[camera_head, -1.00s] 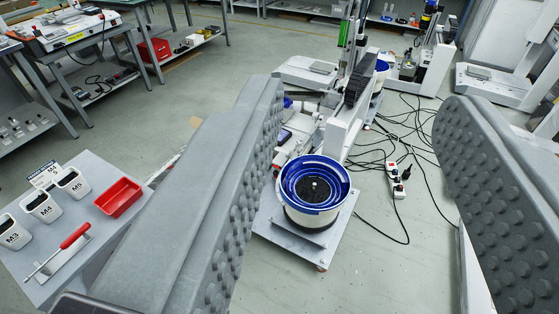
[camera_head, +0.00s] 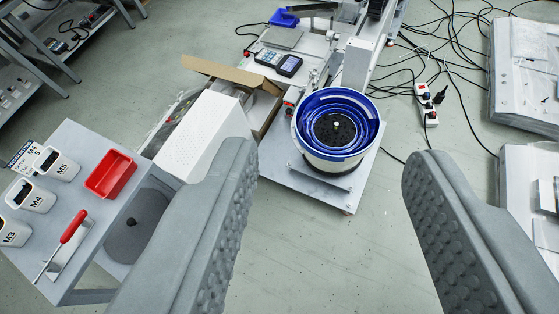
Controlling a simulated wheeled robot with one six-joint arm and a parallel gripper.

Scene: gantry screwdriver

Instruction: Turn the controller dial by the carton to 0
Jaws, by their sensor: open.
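An open brown carton (camera_head: 268,106) lies on the floor, left of the vibratory bowl feeder. A white box with a perforated top (camera_head: 203,137) stands against it; it may be the controller, but I cannot tell. No dial or number shows in this view. My gripper (camera_head: 330,155) is open and empty, its two grey studded fingers wide apart. The left finger's tip appears just right of the white box and overlaps its lower right edge in the picture. The right finger is over bare floor, far from the carton.
A bowl feeder with a blue rim (camera_head: 356,158) stands on a grey plate between the fingertips. A small table (camera_head: 100,215) at left holds screw cups, a red tray (camera_head: 111,174) and a red-handled screwdriver (camera_head: 72,228). Cables and a power strip (camera_head: 427,105) lie at right.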

